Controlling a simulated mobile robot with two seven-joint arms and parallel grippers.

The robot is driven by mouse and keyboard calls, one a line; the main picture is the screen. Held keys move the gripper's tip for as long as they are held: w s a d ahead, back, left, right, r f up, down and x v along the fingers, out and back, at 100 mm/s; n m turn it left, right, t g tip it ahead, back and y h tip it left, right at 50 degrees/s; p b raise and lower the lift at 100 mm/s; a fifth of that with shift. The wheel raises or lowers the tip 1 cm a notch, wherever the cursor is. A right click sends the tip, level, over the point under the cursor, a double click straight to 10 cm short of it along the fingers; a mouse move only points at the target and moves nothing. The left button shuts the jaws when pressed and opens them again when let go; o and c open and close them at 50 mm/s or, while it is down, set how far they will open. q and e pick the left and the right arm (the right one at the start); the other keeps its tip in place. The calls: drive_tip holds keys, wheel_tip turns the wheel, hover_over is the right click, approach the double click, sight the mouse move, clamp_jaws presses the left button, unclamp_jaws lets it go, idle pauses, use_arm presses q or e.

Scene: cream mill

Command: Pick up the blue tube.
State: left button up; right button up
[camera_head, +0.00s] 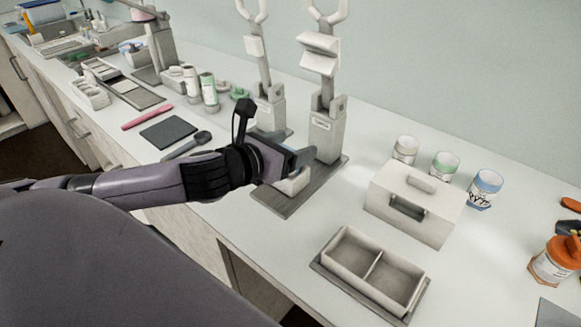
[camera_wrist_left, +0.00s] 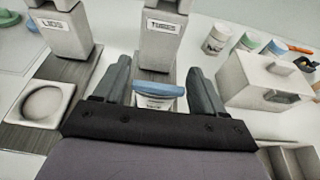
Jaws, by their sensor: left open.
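A white tube with a blue top (camera_wrist_left: 158,90) sits in front of the dispenser labelled TUBES (camera_wrist_left: 162,35) in the left wrist view. My left gripper (camera_wrist_left: 160,88) is open, with one finger on each side of this tube. Gaps show between the fingers and the tube, and its lower part is hidden by the gripper body. In the head view my left gripper (camera_head: 290,160) is at the foot of the right dispenser (camera_head: 325,130) and mostly covers the tube. My right gripper is not in view.
A second dispenser, labelled LIDS (camera_wrist_left: 58,30), stands left of the first. To the right are a white handled box (camera_head: 412,205), a two-part tray (camera_head: 370,275) and white, green and blue jars (camera_head: 485,188). The counter front near the tray is clear.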

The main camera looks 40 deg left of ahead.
use_arm(q)
drive_tip(key=shift+w, duration=0.1)
clamp_jaws()
wheel_tip(320, 180, up, 20)
drive_tip(key=p, duration=0.2)
idle(0.8)
